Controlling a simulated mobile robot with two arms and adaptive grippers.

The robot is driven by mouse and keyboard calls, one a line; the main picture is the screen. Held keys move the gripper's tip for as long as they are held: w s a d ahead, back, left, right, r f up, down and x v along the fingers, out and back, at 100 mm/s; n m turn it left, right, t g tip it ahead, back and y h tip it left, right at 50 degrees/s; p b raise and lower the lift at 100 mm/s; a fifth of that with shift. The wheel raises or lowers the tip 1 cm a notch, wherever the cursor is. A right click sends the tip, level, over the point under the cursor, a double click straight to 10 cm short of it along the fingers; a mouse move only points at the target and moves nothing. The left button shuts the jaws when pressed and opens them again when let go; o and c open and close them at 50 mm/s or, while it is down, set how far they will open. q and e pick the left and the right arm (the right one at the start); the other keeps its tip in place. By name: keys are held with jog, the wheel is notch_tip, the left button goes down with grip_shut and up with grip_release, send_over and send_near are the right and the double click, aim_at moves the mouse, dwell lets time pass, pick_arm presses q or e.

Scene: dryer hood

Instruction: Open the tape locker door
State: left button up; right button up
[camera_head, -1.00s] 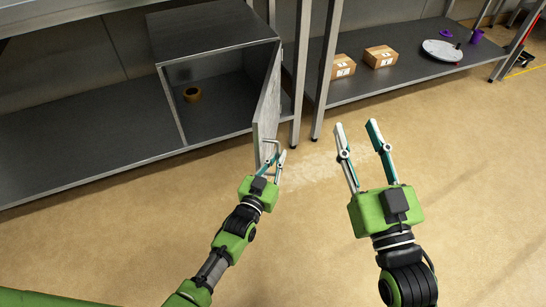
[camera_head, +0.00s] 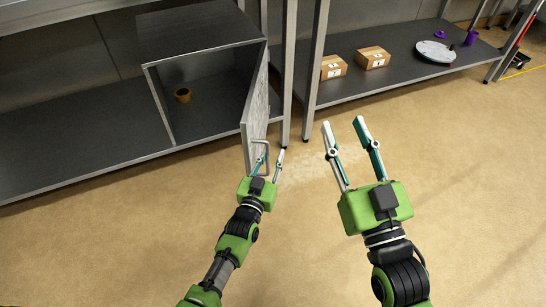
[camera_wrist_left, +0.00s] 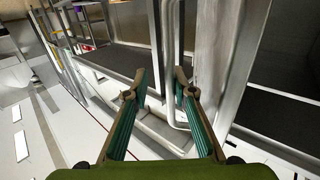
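The tape locker (camera_head: 205,52) is a dark grey box on the lower shelf, its front open. Its door (camera_head: 257,105) stands swung wide out at the right side. A roll of tape (camera_head: 183,95) lies inside. The metal handle (camera_head: 266,150) is on the door near its free edge. My left gripper (camera_head: 269,161) is at the handle with its fingers apart. In the left wrist view the handle bar (camera_wrist_left: 167,62) shows between the open fingers (camera_wrist_left: 160,84), nearer the right one. Whether it touches them I cannot tell. My right gripper (camera_head: 343,132) is open and empty over the floor.
A metal post (camera_head: 290,75) stands right beside the door. A second shelf (camera_head: 395,80) at the right holds two cardboard boxes (camera_head: 374,57), a white disc (camera_head: 435,52) and purple items (camera_head: 471,38). The floor in front is clear.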

pick_arm(q)
jog(key=shift+s, duration=0.15)
jog(key=v, duration=1.1)
jog(key=shift+s, duration=0.35)
jog(key=shift+a, duration=0.15)
